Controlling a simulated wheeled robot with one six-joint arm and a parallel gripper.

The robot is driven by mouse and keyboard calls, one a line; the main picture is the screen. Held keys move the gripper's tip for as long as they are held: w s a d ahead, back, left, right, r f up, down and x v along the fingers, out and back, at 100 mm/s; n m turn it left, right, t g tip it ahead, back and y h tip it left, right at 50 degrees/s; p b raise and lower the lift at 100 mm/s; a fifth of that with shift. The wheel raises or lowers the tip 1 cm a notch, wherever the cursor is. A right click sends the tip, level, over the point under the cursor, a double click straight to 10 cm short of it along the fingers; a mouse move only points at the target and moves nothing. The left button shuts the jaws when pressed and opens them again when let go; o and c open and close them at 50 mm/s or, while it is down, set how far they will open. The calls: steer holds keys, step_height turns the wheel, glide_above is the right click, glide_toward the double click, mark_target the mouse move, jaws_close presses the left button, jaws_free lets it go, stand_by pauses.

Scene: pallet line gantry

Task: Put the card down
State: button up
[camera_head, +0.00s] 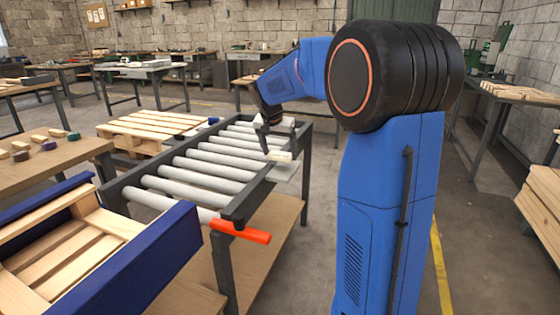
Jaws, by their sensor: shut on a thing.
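My gripper (267,150) is at the end of my blue and black arm, low over the right side of the roller conveyor. It is shut on a small pale flat piece (281,157), which I take to be the card. The piece is at the conveyor's right rail, just above a light grey plate (285,174) that sticks out there. At this size I cannot tell whether the piece touches the plate. The fingertips are small and partly hidden.
The conveyor's grey rollers (205,173) are bare. A red-orange handle (240,231) juts from its near end. A blue-sided frame with wooden slats (120,262) stands at the near left. A wooden pallet (155,127) lies behind the conveyor. Wooden pieces lie on a left table (70,158).

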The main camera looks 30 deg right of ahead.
mark_target(279, 157)
steer(key=shift+f, duration=1.75)
steer(key=shift+f, duration=0.1)
steer(key=o, duration=1)
steer(key=v, duration=1.1)
steer(key=s+a+n+y, duration=0.1)
steer(key=s+a+n, duration=0.3)
steer(key=s, duration=0.6)
steer(key=s+a+f+n+y, duration=0.1)
steer(key=s+a+f+n, duration=0.1)
steer(key=s, duration=0.7)
steer(key=s+a+f+n+t, duration=0.1)
steer(key=s+a+f+n, duration=0.1)
steer(key=s+a+f, duration=0.3)
steer(key=s+a+f+n+t+y, duration=0.1)
steer(key=s+f, duration=0.4)
steer(key=s, duration=0.7)
steer(key=shift+s+a+f+n+y, duration=0.2)
steer(key=shift+a+n, duration=0.15)
steer(key=shift+a, duration=0.25)
steer(key=shift+s+a+f+n+y, duration=0.15)
steer(key=shift+a+n, duration=0.2)
steer(key=shift+a, duration=0.25)
